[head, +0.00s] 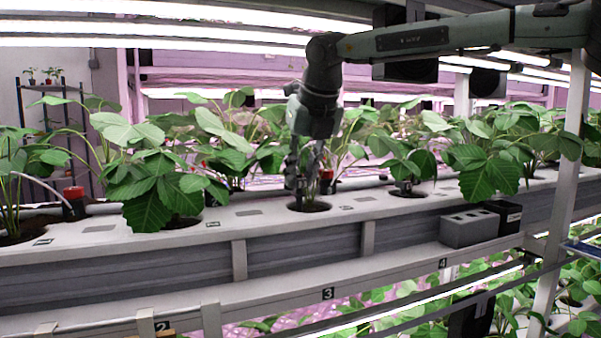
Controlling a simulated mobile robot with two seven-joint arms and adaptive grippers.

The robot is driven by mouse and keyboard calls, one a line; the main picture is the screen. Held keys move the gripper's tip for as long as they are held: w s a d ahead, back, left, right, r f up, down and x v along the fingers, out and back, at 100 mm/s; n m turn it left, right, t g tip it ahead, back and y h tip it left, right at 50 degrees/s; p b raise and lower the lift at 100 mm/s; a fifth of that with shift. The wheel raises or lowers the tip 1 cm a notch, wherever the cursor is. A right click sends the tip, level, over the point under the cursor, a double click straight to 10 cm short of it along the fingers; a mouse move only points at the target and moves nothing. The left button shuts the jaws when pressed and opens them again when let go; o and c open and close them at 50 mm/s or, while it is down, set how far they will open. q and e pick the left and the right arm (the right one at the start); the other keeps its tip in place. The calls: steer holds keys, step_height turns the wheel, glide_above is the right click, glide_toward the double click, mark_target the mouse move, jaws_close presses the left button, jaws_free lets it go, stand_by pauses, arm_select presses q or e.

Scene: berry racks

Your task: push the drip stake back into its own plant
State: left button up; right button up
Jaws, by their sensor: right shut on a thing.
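My right gripper (301,180) comes down from the upper right and points straight down over a round planting hole (310,207) in the white gutter, above label 3. Its fingers are shut on a thin thing, taken to be the drip stake, which is too small and dark to make out clearly. The fingertips are close above the dark soil. A red-capped black emitter (326,181) stands just right of the fingers. My left gripper is not in view.
The white gutter (250,213) runs across with several leafy plants. Another red-capped emitter (73,200) with a pale tube is at left. A grey block with holes (468,228) and a black box (503,215) sit on the front ledge. A white post (563,210) stands at right.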

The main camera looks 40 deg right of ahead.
steer(key=shift+f+b, duration=1.15)
steer(key=shift+f, duration=0.15)
steer(key=o, duration=1.3)
steer(key=shift+r+p, duration=2.15)
steer(key=shift+r, duration=0.9)
